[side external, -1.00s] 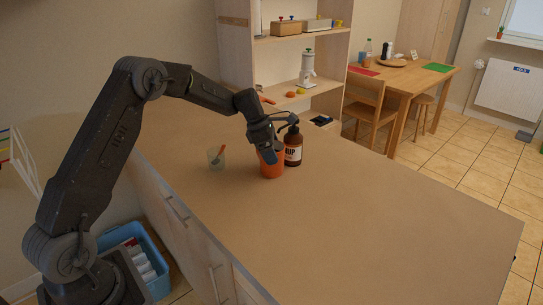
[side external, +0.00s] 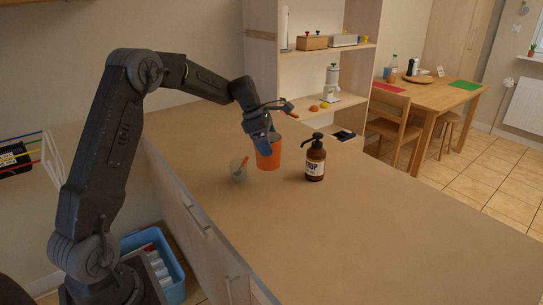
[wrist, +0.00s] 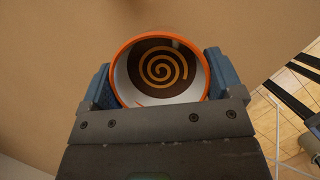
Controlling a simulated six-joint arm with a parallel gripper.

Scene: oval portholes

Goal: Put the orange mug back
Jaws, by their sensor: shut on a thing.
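The orange mug (side external: 268,157) is upright in my gripper (side external: 262,143), over the far part of the brown counter. It appears to be a little above the counter, but I cannot tell the gap for sure. In the wrist view, the mug (wrist: 116,72) shows its orange rim, pale inner wall and a dark round area with an orange spiral. The two blue fingers of my gripper (wrist: 160,82) press on its left and right sides. A brown pump bottle (side external: 315,163) with a white label stands to its right, apart from it. A clear cup (side external: 238,172) with a red-orange stick stands to its left.
The near and right counter (side external: 370,220) is clear. A wooden shelf unit (side external: 262,80) rises behind the counter, with boxes, a white device (side external: 332,84) and small colored items. A dining table (side external: 440,88) and chair stand beyond. A blue bin (side external: 165,265) is on the floor below.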

